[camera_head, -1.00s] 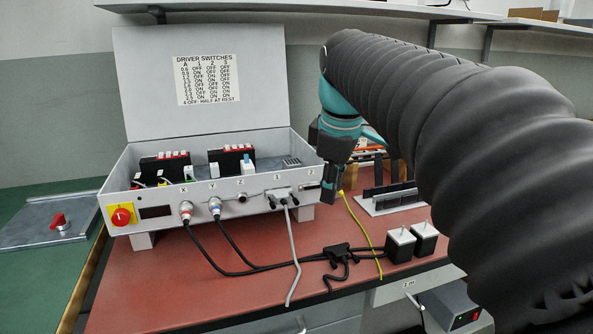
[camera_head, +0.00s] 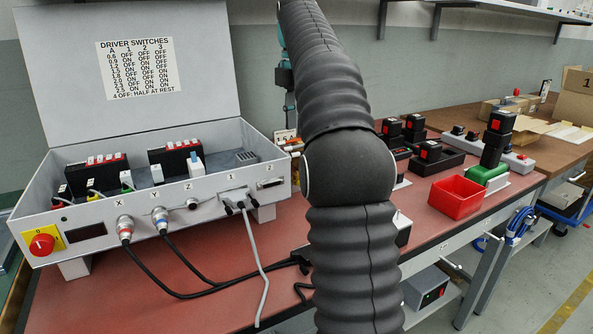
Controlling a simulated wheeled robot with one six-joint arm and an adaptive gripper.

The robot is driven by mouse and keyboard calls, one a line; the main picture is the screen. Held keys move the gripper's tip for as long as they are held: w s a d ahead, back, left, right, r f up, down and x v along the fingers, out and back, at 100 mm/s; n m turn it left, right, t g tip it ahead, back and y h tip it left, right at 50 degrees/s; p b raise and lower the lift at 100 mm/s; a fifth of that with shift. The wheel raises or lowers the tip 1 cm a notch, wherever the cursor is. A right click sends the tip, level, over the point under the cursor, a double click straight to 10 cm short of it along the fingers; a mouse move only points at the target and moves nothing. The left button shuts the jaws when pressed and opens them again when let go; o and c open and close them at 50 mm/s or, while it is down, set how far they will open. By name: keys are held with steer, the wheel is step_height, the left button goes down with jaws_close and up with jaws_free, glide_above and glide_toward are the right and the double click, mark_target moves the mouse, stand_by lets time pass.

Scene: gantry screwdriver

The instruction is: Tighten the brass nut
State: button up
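I cannot make out a brass nut in this view. My gripper (camera_head: 290,118) is a small dark shape below the teal wrist, near the right end of the open control box (camera_head: 85,228). My black sleeved arm hides much of it, and its fingers cannot be made out. The box has sockets X, Y and Z on its front. Cables are plugged into X (camera_head: 125,228) and Y (camera_head: 160,220). Socket Z (camera_head: 192,204) has no cable. A grey connector (camera_head: 234,199) sits at port 1.
A red bin (camera_head: 456,197) stands on the red bench (camera_head: 190,309), right of my arm. Black units with red buttons (camera_head: 429,152) stand behind it. A black post (camera_head: 495,140) rises near the green block (camera_head: 485,174). Cables lie across the bench front. A shelf (camera_head: 480,12) runs overhead.

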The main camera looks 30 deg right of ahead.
step_height(320, 180, down, 12)
steer(key=b, duration=0.4)
jaws_close()
